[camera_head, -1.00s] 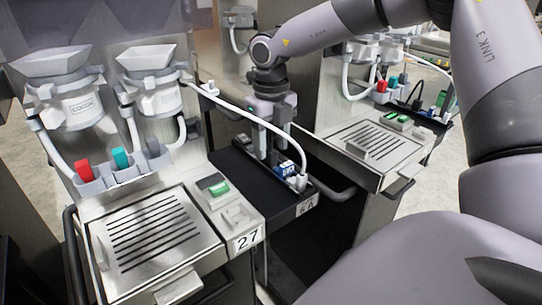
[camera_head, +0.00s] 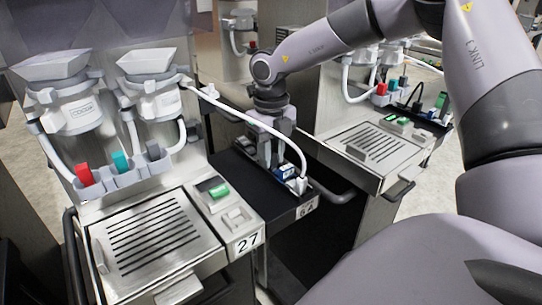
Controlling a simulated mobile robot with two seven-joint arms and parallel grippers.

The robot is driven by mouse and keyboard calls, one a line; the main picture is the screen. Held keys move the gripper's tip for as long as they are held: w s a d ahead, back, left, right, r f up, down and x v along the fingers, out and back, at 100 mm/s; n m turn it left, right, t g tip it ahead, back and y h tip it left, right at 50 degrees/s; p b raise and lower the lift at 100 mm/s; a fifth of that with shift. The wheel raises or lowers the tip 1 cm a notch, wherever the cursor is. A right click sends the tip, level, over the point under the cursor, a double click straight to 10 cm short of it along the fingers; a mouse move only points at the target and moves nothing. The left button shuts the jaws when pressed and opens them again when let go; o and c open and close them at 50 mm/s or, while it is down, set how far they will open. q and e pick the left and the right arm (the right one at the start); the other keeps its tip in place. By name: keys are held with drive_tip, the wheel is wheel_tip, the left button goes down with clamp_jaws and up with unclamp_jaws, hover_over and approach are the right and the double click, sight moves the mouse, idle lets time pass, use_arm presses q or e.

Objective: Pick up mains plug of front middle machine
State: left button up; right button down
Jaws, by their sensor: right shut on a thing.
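My right gripper (camera_head: 270,162) reaches down from above onto the dark shelf (camera_head: 237,168) between two machines. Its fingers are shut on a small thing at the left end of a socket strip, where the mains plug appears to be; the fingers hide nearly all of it. Just right of the fingers are a small blue block (camera_head: 287,170) and a white connector (camera_head: 302,185), where a white hose (camera_head: 240,113) ends. The shelf edge bears a label that looks like 6A. My left gripper is not in view.
The machine with label 27 (camera_head: 247,242) stands at the left, with hoppers, red and teal handles and a slotted drip tray (camera_head: 155,235). Another machine with a drip tray (camera_head: 372,142) stands to the right. A dark handle bar (camera_head: 335,196) juts out beside the shelf.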

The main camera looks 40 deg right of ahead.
wheel_tip(320, 180, up, 20)
idle(0.4)
drive_tip(key=shift+r+p, duration=1)
drive_tip(key=shift+p, duration=0.35)
idle(0.6)
wheel_tip(320, 180, up, 3)
drive_tip(key=p, duration=0.3)
drive_tip(key=shift+f, duration=0.1)
idle(0.3)
